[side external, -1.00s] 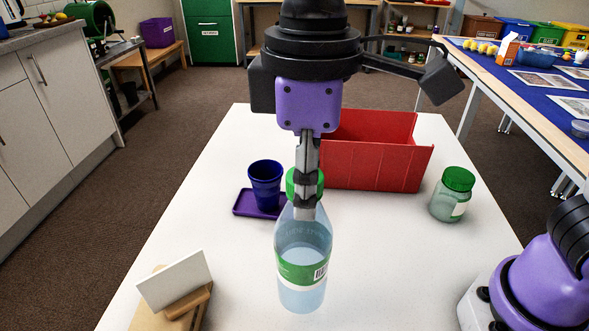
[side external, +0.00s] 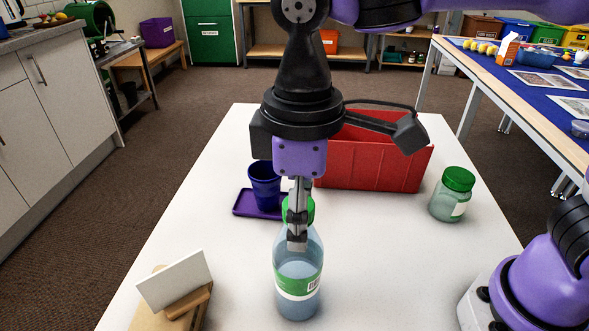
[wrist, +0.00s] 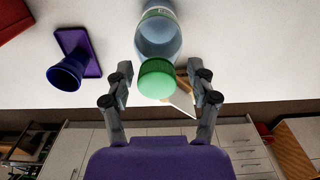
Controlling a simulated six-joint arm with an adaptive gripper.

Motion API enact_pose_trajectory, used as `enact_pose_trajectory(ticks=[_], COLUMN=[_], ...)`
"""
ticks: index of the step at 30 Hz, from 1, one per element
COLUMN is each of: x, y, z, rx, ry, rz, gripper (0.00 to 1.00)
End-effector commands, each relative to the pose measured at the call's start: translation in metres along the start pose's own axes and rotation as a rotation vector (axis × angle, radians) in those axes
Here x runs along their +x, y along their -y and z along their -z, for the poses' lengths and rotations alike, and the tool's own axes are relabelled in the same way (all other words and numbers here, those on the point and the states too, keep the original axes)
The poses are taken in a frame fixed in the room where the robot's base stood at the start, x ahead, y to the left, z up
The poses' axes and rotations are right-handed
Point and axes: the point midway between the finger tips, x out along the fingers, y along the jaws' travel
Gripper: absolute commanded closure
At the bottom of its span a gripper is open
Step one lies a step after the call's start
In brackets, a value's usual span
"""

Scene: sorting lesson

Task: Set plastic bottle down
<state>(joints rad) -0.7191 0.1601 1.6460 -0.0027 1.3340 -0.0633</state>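The clear plastic bottle (side external: 298,283) has a green cap and a green-and-white label. It stands upright, apparently on the white table, near its front edge. My gripper (side external: 298,245) points straight down over it, with the fingers beside the cap and shoulder. In the wrist view the green cap (wrist: 157,79) sits between the fingers of my gripper (wrist: 160,72), with narrow gaps showing on both sides. The gripper looks open around the bottle, not pressed on it. The bottle's base is out of the wrist view.
A blue cup (side external: 264,184) on a purple tray (side external: 240,206) stands behind, left. A red bin (side external: 375,168) is behind, and a green-lidded jar (side external: 453,194) is right. A white card (side external: 175,280) in a wooden holder stands front left.

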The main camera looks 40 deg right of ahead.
Motion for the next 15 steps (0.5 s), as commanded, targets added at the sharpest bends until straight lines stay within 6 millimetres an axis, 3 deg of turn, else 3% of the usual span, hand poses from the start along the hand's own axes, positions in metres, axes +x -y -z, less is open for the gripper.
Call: enact_pose_trajectory(ticks=[10, 15], x=[-0.005, -0.033], y=[0.0, 0.0], z=[0.001, 0.001], rx=[0.0, 0.001], ry=[-0.003, -0.008], rz=[0.0, 0.0], gripper=[0.32, 0.32])
